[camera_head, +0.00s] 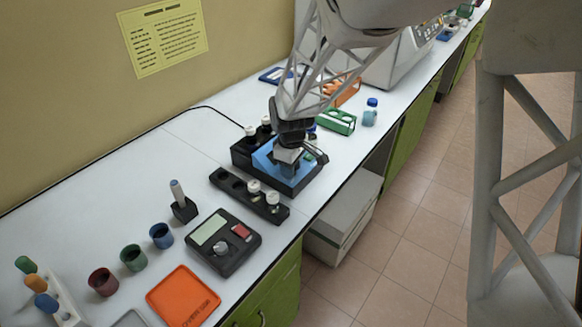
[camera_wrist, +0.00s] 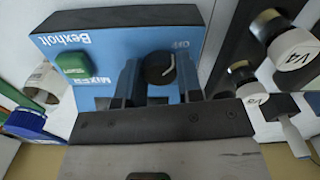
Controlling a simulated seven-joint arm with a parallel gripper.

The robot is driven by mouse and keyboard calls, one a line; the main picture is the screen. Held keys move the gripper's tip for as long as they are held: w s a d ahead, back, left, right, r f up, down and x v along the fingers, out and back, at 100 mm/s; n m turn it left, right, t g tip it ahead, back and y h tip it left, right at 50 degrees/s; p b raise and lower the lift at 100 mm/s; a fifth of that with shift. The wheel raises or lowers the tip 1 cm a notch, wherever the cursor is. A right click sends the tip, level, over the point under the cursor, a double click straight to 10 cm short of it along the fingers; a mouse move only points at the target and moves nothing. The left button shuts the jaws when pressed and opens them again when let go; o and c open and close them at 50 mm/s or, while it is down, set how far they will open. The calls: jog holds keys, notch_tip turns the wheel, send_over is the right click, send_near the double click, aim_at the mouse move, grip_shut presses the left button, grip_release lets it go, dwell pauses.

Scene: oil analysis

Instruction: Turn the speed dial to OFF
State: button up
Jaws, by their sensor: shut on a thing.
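The mixer (camera_head: 265,165) with a blue top panel stands on the white bench in the head view. In the wrist view its panel (camera_wrist: 108,45) appears upside down, with a green button (camera_wrist: 82,65) and the black speed dial (camera_wrist: 157,69). The dial carries a white pointer line, and an OFF label is printed close by. My gripper (camera_head: 287,166) is down at the panel. In the wrist view my gripper (camera_wrist: 157,62) has one finger on each side of the dial and is shut on it.
A black rack (camera_head: 233,184) with white-capped vials stands in front of the mixer. A green rack (camera_head: 337,121) and a blue-capped bottle (camera_head: 370,113) stand behind it. A black scale (camera_head: 238,255), coloured cups and an orange tray (camera_head: 184,297) are nearer. The bench edge is to the right.

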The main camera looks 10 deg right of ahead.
dwell(0.4)
jog(key=o, duration=0.9)
jog(key=shift+r, duration=0.1)
jog(key=shift+r, duration=3.85)
